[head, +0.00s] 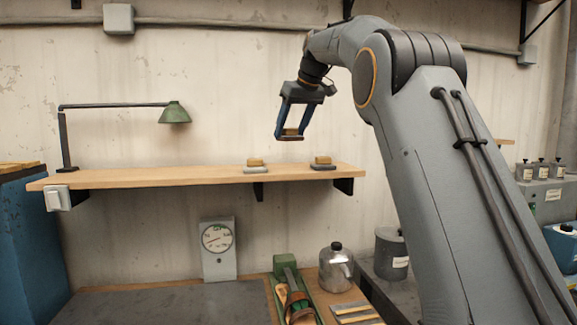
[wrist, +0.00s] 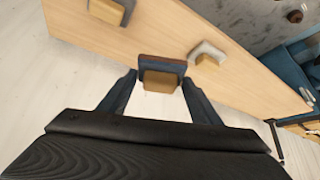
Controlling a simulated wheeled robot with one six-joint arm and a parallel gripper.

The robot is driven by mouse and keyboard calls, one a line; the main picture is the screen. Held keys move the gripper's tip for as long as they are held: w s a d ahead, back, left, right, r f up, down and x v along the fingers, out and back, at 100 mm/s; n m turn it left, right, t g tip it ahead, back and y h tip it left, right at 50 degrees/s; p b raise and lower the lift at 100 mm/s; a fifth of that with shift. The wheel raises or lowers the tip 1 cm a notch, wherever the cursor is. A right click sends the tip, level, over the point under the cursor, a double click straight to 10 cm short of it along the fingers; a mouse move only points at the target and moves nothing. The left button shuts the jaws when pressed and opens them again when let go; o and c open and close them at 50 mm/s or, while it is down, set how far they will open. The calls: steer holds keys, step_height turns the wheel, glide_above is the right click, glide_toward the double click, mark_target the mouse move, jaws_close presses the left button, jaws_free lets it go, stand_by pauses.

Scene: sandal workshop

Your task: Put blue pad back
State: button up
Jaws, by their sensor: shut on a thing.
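My gripper (head: 291,132) is shut on a small pad (wrist: 162,67) with a tan block on it. The pad's base looks dark slate with a brownish edge; I cannot clearly tell that it is blue. In the head view, my gripper holds it level in the air above the wooden shelf (head: 150,178), apart from it. Two similar pads with tan blocks rest on the shelf: a left one (head: 256,168) and a right one (head: 322,165). In the wrist view, a light grey pad (wrist: 207,48) and a darker pad (wrist: 122,8) lie on the shelf.
A green desk lamp (head: 174,112) stands at the shelf's left end. Much of the shelf between lamp and pads is bare.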

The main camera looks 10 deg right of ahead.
step_height(320, 180, down, 9)
steer(key=shift+s+a+f+p, duration=0.1)
steer(key=shift+s+p, duration=0.05)
steer(key=shift+p, duration=0.9)
steer(key=o, duration=1)
steer(key=shift+c, duration=0.2)
steer(key=shift+s+r, duration=0.1)
steer(key=shift+r, duration=0.25)
steer(key=b+v, duration=0.3)
steer(key=v, duration=0.8)
steer(key=shift+s+r, duration=0.1)
steer(key=shift+r, duration=0.05)
